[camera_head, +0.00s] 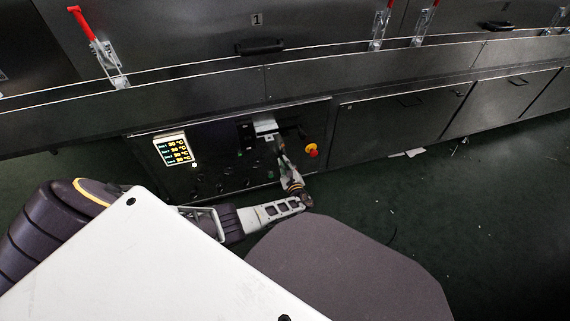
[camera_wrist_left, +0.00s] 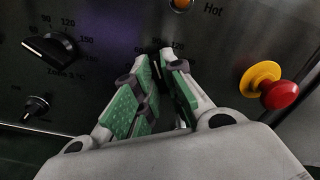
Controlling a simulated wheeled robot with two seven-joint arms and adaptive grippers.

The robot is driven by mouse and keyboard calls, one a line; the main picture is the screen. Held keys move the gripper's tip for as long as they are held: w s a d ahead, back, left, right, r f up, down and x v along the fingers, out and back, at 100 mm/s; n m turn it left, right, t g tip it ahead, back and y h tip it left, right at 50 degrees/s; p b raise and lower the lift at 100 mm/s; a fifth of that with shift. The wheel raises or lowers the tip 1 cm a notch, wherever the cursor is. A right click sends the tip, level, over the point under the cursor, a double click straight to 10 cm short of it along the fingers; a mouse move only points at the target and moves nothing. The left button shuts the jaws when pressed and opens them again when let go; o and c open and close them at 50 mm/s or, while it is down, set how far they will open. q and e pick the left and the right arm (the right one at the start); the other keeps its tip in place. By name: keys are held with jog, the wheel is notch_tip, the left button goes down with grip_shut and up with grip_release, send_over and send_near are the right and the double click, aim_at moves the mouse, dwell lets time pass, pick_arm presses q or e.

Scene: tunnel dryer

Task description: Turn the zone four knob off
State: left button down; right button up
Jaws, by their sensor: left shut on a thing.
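The control panel (camera_head: 225,155) is a dark plate with several small knobs. My left gripper (camera_head: 279,150) is against its right part in the head view. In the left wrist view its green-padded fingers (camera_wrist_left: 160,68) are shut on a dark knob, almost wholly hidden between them. Scale numbers show just beyond the fingertips; I take this as the zone four knob, but its label is covered. To its left is a black dial knob (camera_wrist_left: 49,47) with a temperature scale and a blurred zone label. Below that dial is a smaller knob (camera_wrist_left: 36,106) marked ON. My right gripper is not in view.
A red emergency button on a yellow base (camera_wrist_left: 268,86) sticks out right of the gripper; it also shows in the head view (camera_head: 311,150). An orange lamp (camera_wrist_left: 181,4) marked Hot is above the fingers. A lit temperature display (camera_head: 175,149) is at the panel's left.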

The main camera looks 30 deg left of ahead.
pick_arm(q)
jog(key=shift+s+a+f+n, duration=0.1)
jog(key=shift+f+n, duration=0.05)
jog(key=shift+n, duration=3.3)
jog(key=shift+s+f+n, duration=0.1)
jog(key=shift+n, duration=3.35)
jog(key=c, duration=1.5)
grip_release()
jog(key=shift+w, duration=0.1)
